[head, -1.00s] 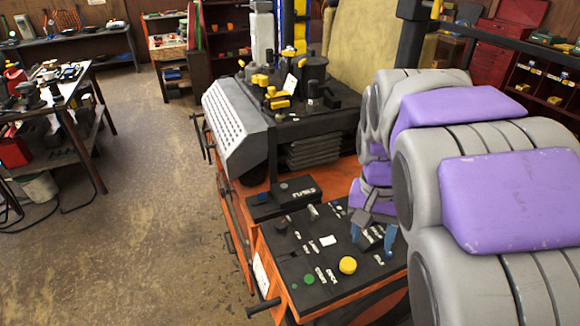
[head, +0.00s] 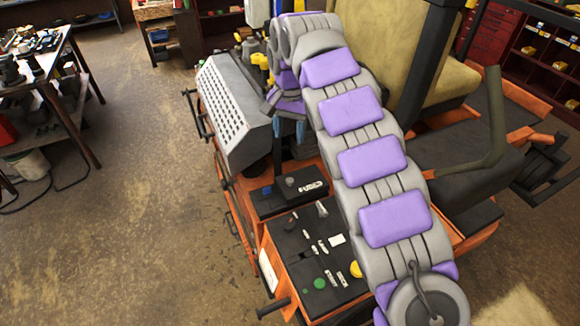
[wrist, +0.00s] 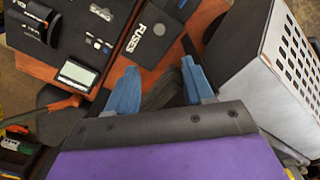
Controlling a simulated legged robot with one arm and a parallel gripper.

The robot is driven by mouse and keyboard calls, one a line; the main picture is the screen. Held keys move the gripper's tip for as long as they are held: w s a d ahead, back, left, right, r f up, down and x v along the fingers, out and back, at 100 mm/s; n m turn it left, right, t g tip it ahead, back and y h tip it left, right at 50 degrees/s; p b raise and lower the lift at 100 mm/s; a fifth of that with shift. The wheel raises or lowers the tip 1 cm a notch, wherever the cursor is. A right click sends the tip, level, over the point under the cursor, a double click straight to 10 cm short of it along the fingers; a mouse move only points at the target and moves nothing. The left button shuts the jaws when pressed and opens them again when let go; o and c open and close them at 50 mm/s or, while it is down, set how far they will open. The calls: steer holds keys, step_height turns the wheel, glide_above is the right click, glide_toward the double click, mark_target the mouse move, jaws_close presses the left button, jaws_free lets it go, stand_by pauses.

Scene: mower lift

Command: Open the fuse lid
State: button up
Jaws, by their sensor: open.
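The black fuse box with its lid (head: 290,190) sits on the orange mower body, behind the control panel. Its lid lies flat and looks shut, with white FUSES lettering and a small round knob. The fuse lid (wrist: 155,40) also shows at the top of the wrist view, ahead of my fingertips. My gripper (head: 290,128) is above and beyond the box in the head view, with blue fingertips pointing down. In the wrist view my gripper (wrist: 161,82) has its fingers wide apart with nothing between them, not touching the lid.
The control panel (head: 320,255) with a green button and yellow knob lies in front of the box. A grey perforated cover (head: 232,110) stands behind and left. A small display (wrist: 77,74) is in the wrist view. Floor to the left is open; a workbench (head: 40,90) stands beyond.

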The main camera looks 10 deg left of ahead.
mark_target(290, 180)
steer(key=f, duration=1.6)
steer(key=shift+d+f+b, duration=0.15)
steer(key=shift+d+b, duration=0.1)
steer(key=shift+b, duration=0.15)
steer(key=shift+a+f, duration=0.1)
steer(key=shift+f, duration=0.35)
steer(key=shift+a+f, duration=0.1)
steer(key=shift+a, duration=0.05)
steer(key=shift+c, duration=0.4)
jaws_close()
